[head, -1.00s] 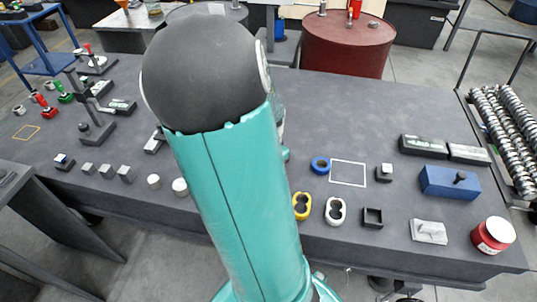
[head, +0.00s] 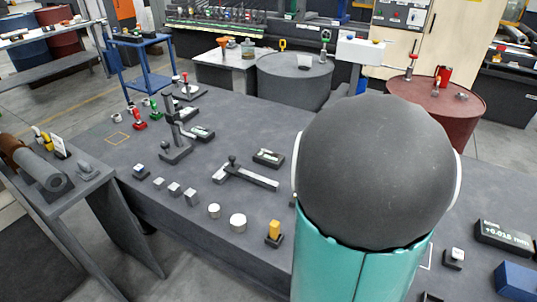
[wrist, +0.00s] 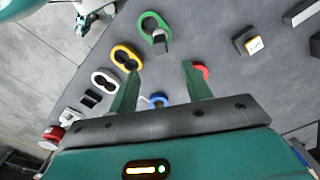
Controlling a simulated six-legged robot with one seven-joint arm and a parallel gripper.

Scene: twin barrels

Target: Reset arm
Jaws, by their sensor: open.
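My gripper (wrist: 162,82) shows in the wrist view, with its two green fingers well apart and nothing held between them. It is above the grey table (wrist: 210,30); a blue ring (wrist: 158,98) shows between the fingers, lower in the picture. A red piece (wrist: 203,70) shows beside the right finger, partly hidden by it. A green ring piece (wrist: 154,30) lies beyond the fingertips. In the head view my teal arm with its black ball covers the right-centre, and my gripper is hidden.
A dark upright stand (head: 174,135) rises at the left. A blue block (head: 515,281) sits at right. Drums (head: 296,80) stand behind.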

